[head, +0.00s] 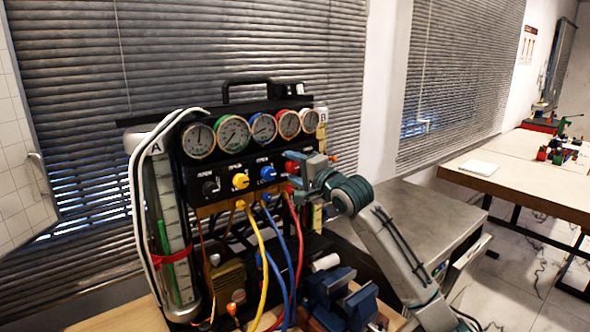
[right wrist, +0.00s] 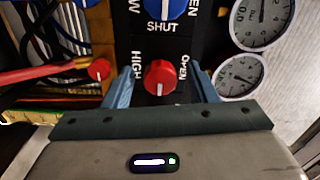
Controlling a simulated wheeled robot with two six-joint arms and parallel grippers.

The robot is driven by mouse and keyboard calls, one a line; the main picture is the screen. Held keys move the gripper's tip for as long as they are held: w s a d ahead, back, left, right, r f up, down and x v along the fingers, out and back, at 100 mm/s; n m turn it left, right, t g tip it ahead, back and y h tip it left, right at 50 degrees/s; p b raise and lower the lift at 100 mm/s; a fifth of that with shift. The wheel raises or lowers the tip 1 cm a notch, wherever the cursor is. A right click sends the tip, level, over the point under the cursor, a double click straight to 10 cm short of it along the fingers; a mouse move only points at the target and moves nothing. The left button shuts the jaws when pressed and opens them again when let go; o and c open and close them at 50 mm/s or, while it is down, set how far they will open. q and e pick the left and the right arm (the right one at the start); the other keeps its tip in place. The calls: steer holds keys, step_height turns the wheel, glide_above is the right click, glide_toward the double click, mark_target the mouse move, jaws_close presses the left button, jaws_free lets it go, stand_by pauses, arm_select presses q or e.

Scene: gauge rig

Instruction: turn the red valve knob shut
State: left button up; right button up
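The red valve knob (right wrist: 160,77) is on the black panel, between the words HIGH and OPEN in the right wrist view. A pale mark shows on its lower part. My right gripper (right wrist: 162,72) is open, with one blue-grey finger on each side of the knob. Gaps seem to show between fingers and knob, but I cannot tell whether either touches. In the head view the right gripper (head: 294,173) is at the right end of the knob row, and the red knob (head: 291,167) is partly hidden by it. My left gripper is not in view.
A blue knob (right wrist: 163,6) marked SHUT and a small red fitting (right wrist: 100,69) with a red hose are close to the gripper. Several gauges (head: 235,133) line the panel top. A yellow hose (head: 259,255) and other hoses hang below.

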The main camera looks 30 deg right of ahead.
steer(key=shift+s+f+b, duration=0.15)
steer(key=shift+s+b, duration=0.15)
steer(key=shift+s, duration=0.1)
steer(key=s+b, duration=0.6)
steer(key=s, duration=0.4)
steer(key=shift+d, duration=0.4)
stand_by(0.4)
